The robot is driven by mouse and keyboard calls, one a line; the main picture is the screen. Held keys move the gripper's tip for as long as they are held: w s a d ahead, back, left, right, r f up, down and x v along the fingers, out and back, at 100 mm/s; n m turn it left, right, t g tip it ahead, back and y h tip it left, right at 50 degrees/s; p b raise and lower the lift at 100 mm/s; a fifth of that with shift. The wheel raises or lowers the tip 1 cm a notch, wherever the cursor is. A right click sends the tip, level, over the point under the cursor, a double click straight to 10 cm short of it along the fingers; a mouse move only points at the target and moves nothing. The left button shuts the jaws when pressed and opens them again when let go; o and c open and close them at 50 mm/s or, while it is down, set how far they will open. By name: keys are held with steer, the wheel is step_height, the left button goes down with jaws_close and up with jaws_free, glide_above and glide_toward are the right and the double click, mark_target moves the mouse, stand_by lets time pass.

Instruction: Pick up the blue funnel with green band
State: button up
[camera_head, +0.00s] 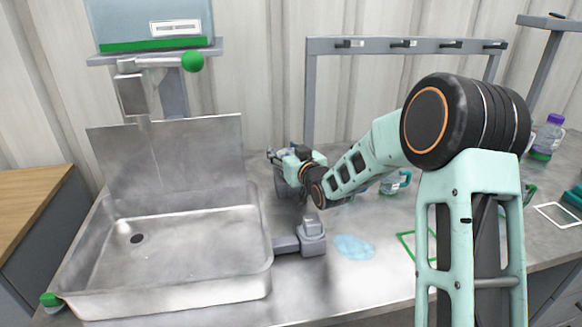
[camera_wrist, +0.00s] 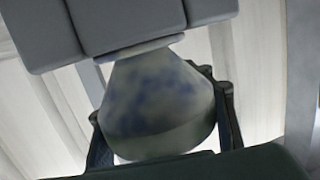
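In the wrist view a pale cone-shaped piece with blue blotches and a darker greenish-grey band (camera_wrist: 158,95) fills the middle, most likely the funnel. My gripper (camera_wrist: 165,115) has one dark finger on each side of it. Parts of the fingers are hidden behind the cone, so I cannot tell whether they press on it. In the head view my gripper (camera_head: 284,165) is low over the counter, just right of the sink. The funnel cannot be made out clearly there.
A steel sink (camera_head: 180,250) lies left of my gripper. A grey fixture (camera_head: 311,230) stands in front of it, beside a light-blue patch (camera_head: 353,247) on the counter. A grey rack with hooks (camera_head: 400,44) stands behind. A purple-capped bottle (camera_head: 548,137) is at far right.

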steer(key=c, duration=0.3)
stand_by(0.8)
